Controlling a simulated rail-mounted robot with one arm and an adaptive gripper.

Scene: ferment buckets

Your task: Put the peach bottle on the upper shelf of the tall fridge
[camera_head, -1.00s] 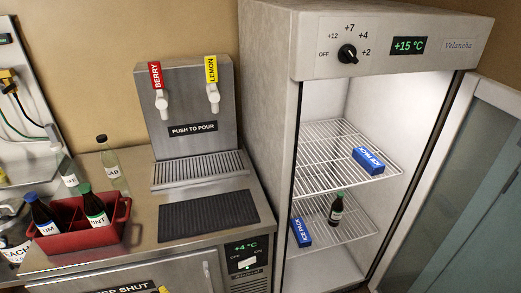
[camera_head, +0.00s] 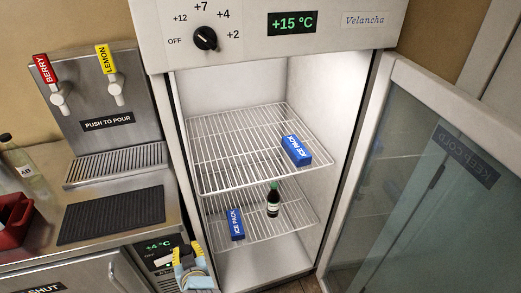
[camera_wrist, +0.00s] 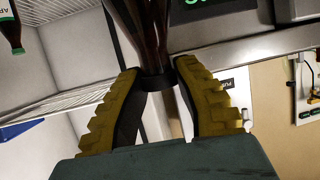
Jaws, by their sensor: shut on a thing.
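My gripper (camera_head: 188,256) is at the lower edge of the head view, in front of the counter's right end and left of the fridge opening. In the wrist view its yellow fingers (camera_wrist: 158,78) are shut around a dark brown bottle (camera_wrist: 145,28). No label shows on the bottle, so I cannot read that it is peach. The tall fridge (camera_head: 150,30) stands open. Its upper wire shelf (camera_head: 225,165) holds a blue ice pack (camera_head: 296,150) at the right; its left and middle are bare.
The lower shelf (camera_head: 262,232) holds another ice pack (camera_head: 236,224) and a small dark bottle (camera_head: 273,201). The glass door (camera_head: 415,170) is swung open at the right. The tap dispenser (camera_head: 105,125), black mat (camera_head: 112,214) and red caddy (camera_head: 14,220) are at the left.

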